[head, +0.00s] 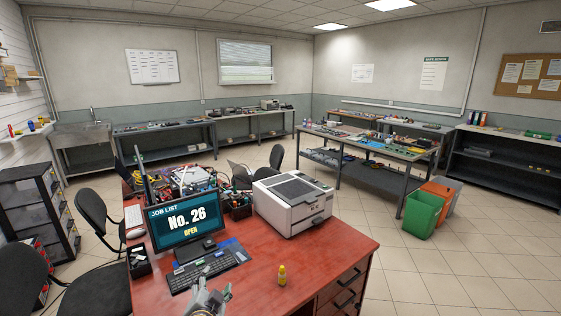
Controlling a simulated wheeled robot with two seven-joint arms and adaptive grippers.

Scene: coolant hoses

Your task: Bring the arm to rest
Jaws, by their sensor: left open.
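My left gripper (210,298) shows at the bottom edge of the head view, over the front of the red desk (325,252). It is open and I see nothing held in it. Only its upper part is in the picture; the rest of the arm is cut off by the frame. The keyboard (207,270) lies just beyond it. A small yellow bottle (282,277) stands upright on the desk to its right, apart from it. My right gripper is not in view.
Tangled cables and parts (192,178) lie behind the monitor. Green (424,212) and orange (437,196) bins stand on the floor. Desk space around the bottle is clear.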

